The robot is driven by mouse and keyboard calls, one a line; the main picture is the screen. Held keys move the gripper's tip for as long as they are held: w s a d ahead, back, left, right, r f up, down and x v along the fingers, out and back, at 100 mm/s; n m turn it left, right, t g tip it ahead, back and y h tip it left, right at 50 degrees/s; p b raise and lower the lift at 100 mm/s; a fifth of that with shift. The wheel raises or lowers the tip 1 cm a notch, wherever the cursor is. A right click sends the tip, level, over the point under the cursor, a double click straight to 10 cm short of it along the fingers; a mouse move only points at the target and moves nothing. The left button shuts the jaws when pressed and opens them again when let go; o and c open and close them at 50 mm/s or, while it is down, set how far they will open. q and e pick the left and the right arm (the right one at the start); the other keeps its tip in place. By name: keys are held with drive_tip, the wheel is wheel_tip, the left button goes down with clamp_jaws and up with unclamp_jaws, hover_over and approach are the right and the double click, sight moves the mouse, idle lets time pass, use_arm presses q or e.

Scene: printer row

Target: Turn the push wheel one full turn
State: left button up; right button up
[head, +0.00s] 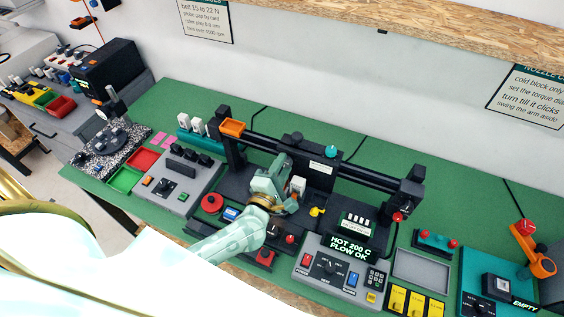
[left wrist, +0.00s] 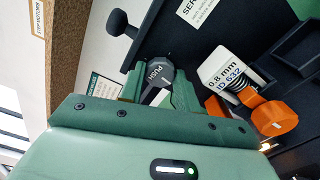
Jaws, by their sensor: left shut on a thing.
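The push wheel (left wrist: 157,72) is a dark grey piece marked PUSH in the left wrist view. It sits between the two green fingers of my left gripper (left wrist: 160,88), which is shut on it. In the head view my left gripper (head: 279,174) reaches into the black printer frame, and its pale green body hides the wheel there. My right gripper is in neither view.
A white block marked 0.8 mm (left wrist: 220,70) with a spring and an orange knob (left wrist: 275,117) is close right of the fingers. The printer's black rail (head: 350,166) runs behind. A grey control panel (head: 338,278) stands in front.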

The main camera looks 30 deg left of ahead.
use_arm(q)
drive_tip(key=m+p, duration=0.2)
drive_tip(key=m, duration=0.3)
drive_tip(key=shift+m+p, duration=0.3)
drive_tip(key=shift+p, duration=0.1)
drive_tip(key=shift+m+p, duration=0.8)
drive_tip(key=shift+m, duration=1.3)
drive_tip(key=shift+f, duration=0.1)
drive_tip(key=o, duration=0.9)
drive_tip(key=shift+c, duration=0.2)
drive_tip(key=shift+o, duration=0.5)
